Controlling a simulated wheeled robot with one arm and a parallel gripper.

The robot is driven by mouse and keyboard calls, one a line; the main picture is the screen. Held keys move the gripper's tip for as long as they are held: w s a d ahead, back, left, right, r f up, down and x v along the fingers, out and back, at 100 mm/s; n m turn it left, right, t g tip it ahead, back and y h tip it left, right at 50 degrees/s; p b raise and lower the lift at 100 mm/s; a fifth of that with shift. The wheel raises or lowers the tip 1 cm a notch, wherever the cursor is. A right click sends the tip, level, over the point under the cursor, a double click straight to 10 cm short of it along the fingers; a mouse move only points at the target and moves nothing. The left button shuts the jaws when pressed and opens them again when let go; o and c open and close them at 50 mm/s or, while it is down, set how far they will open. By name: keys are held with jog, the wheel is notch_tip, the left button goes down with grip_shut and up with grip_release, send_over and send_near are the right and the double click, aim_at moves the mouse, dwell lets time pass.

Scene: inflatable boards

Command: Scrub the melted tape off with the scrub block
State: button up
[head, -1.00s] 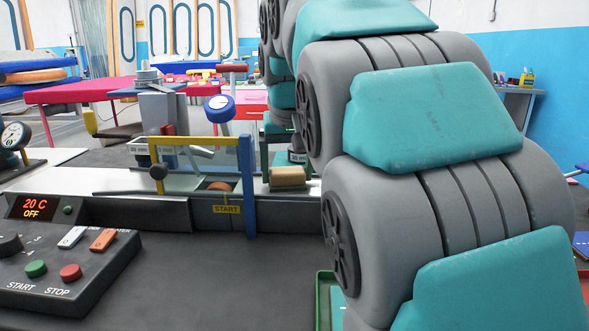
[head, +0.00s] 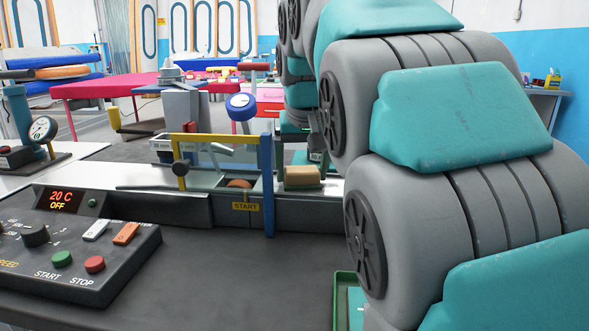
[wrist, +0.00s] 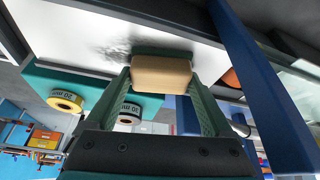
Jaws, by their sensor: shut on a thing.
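The scrub block (head: 302,175) is tan with a green pad along one side. My gripper (wrist: 163,88) is shut on it, one green finger at each side in the wrist view, where the block (wrist: 161,76) is at upper middle. The melted tape (wrist: 125,48) appears as a dark grey smear on a white surface, right beside the green pad. Whether the pad touches the surface I cannot tell. In the head view the block is low over the pale strip, right of the blue post, and my arm hides most of the gripper.
A blue post (head: 268,185) and yellow bar frame the START opening with an orange roller (head: 238,183), close left of the block. A control box (head: 75,240) reads 20 C OFF. Tape rolls (wrist: 66,100) sit on a teal panel (wrist: 90,82) in the wrist view.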

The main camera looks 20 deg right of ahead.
aim_at(325, 184)
jog(key=shift+s+d+f, duration=0.1)
jog(key=shift+s+d, duration=0.2)
jog(key=shift+d, duration=0.4)
jog(key=shift+s+d+f, duration=0.1)
jog(key=shift+s+d, duration=0.2)
jog(key=shift+d, duration=0.45)
jog(key=shift+s+d+f, duration=0.1)
jog(key=shift+s+d, duration=0.2)
jog(key=shift+d, duration=0.4)
jog(key=shift+s+d+r, duration=0.1)
jog(key=shift+s+d, duration=0.2)
jog(key=shift+d, duration=0.5)
jog(key=shift+s+d+r, duration=0.1)
jog(key=shift+s+d, duration=0.25)
jog(key=shift+d, duration=0.5)
jog(key=shift+s+d+r, duration=0.1)
jog(key=shift+s+d, duration=0.2)
jog(key=shift+d, duration=0.5)
jog(key=shift+w+a+f, duration=0.1)
jog(key=shift+w+a, duration=0.45)
jog(key=shift+a, duration=0.75)
jog(key=shift+w+a, duration=0.5)
jog(key=shift+a, duration=0.75)
jog(key=shift+w+a+f, duration=0.1)
jog(key=shift+w+a, duration=0.45)
jog(key=shift+a, duration=0.75)
